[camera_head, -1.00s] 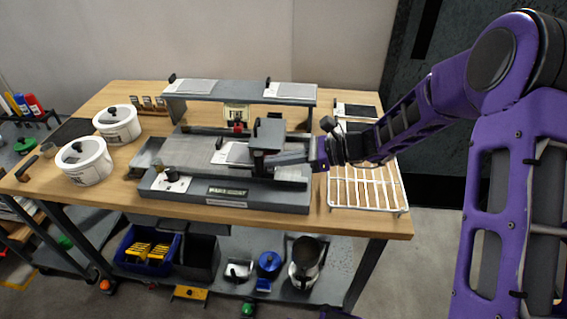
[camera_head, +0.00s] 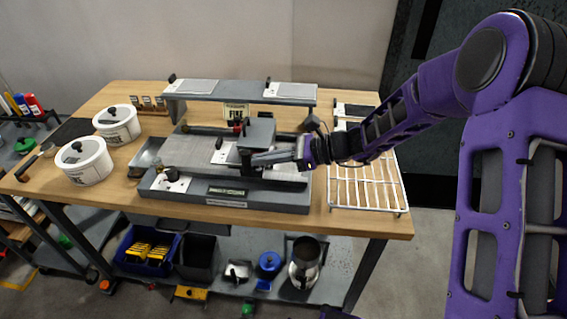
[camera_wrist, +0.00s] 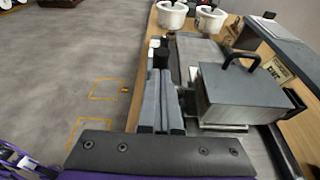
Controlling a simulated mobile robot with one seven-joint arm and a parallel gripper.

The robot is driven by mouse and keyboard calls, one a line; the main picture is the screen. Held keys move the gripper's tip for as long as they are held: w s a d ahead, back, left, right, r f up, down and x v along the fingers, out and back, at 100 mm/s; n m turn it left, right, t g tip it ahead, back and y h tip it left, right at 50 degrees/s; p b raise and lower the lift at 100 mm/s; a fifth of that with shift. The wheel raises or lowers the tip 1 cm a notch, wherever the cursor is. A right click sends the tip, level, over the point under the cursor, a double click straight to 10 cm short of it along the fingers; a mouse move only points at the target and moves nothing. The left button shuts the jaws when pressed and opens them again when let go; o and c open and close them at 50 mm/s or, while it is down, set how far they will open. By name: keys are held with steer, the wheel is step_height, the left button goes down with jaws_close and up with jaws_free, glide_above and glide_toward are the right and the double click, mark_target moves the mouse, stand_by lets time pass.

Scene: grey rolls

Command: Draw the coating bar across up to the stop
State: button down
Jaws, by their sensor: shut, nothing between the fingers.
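A grey block with a black handle on top (camera_head: 258,131), seemingly part of the coating bar carriage, sits across the right part of the coater bed (camera_head: 188,150). It also shows large in the wrist view (camera_wrist: 240,95). A dark upright post (camera_head: 245,158) stands at its front end; in the wrist view its black top (camera_wrist: 160,55) is right ahead of my fingertips. My gripper (camera_head: 254,159) is shut and empty, reaching in from the right against or just beside the post; contact is hard to tell. I cannot clearly make out the stop.
A raised grey shelf (camera_head: 240,91) stands behind the coater. Two white lidded pots (camera_head: 84,162) (camera_head: 117,124) are at the left. A white wire rack (camera_head: 368,187) lies at the right. The bed left of the block is clear except for a pale sheet.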

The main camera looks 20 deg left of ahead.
mark_target(248, 168)
steer(key=shift+s+a, duration=0.25)
steer(key=shift+a, duration=0.75)
steer(key=shift+s+a, duration=0.25)
steer(key=shift+a, duration=0.7)
steer(key=shift+d, duration=0.15)
steer(key=shift+w+d+p, duration=0.2)
steer(key=shift+w+d, duration=0.05)
steer(key=shift+d, duration=0.65)
steer(key=shift+w+d+p, duration=0.15)
steer(key=shift+w+d, duration=0.1)
steer(key=shift+d, duration=0.65)
